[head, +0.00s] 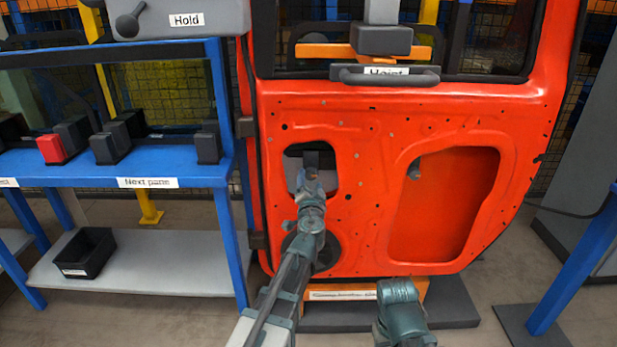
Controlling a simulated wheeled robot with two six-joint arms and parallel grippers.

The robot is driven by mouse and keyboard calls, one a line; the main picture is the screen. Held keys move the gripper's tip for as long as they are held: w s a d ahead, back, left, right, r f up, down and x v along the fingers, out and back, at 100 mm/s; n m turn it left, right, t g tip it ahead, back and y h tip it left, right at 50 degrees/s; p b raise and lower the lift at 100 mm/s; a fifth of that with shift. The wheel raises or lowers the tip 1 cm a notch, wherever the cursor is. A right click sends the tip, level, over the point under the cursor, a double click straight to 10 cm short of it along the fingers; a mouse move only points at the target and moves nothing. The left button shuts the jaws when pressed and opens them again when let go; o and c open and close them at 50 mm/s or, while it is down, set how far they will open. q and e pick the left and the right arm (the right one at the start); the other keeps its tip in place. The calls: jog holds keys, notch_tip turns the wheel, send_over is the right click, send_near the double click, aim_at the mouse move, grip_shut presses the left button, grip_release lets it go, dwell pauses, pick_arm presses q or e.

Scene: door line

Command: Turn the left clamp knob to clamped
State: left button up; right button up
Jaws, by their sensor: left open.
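The orange-red door panel (370,200) stands upright in front of me. My left arm reaches up from the bottom, and my left gripper (311,177) is open in front of the small upper-left opening of the door. No knob shows between its fingers. I cannot make out a part clearly marked as the left clamp knob. A dark knob with a lever (130,22) sits on the grey box labelled Hold (205,20) at the top left, well apart from the gripper. Part of my right arm shows at the bottom; its gripper cannot be made out.
A black-handled hoist bar (385,76) crosses the door's top. A blue rack (150,183) with dark blocks and a red block (52,149) stands left. A black bin (86,253) sits on its lower shelf. A blue post (570,270) stands right.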

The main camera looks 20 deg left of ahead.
pick_arm(q)
jog(key=shift+x, duration=1.2)
grip_shut()
